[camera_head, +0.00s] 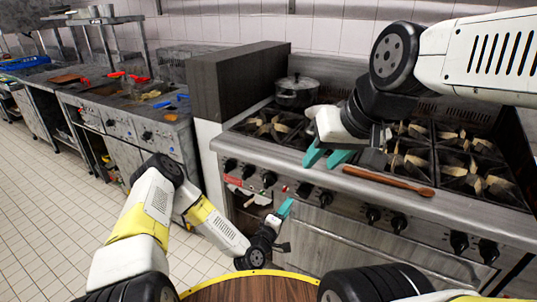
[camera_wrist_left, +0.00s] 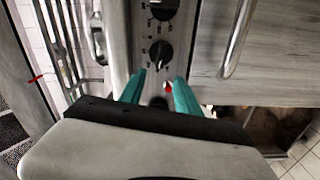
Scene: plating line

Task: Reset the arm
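My left gripper (camera_head: 286,226) is low in front of the stove's control panel, with teal fingertips. In the left wrist view my left gripper (camera_wrist_left: 159,86) has its two teal fingers apart with nothing between them. A black knob (camera_wrist_left: 160,54) and a small red light show beyond the fingers. My right gripper (camera_head: 327,158) hangs over the front left edge of the stove top, pointing down and to the left. Its teal fingers are apart and I see nothing held between them.
The stove (camera_head: 447,219) has several burners, front knobs and an oven handle. A wooden spoon (camera_head: 390,181) lies along its front edge, close to my right gripper. A lidded pot (camera_head: 297,91) stands at the back left burner. Tiled floor (camera_head: 50,205) is open at left.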

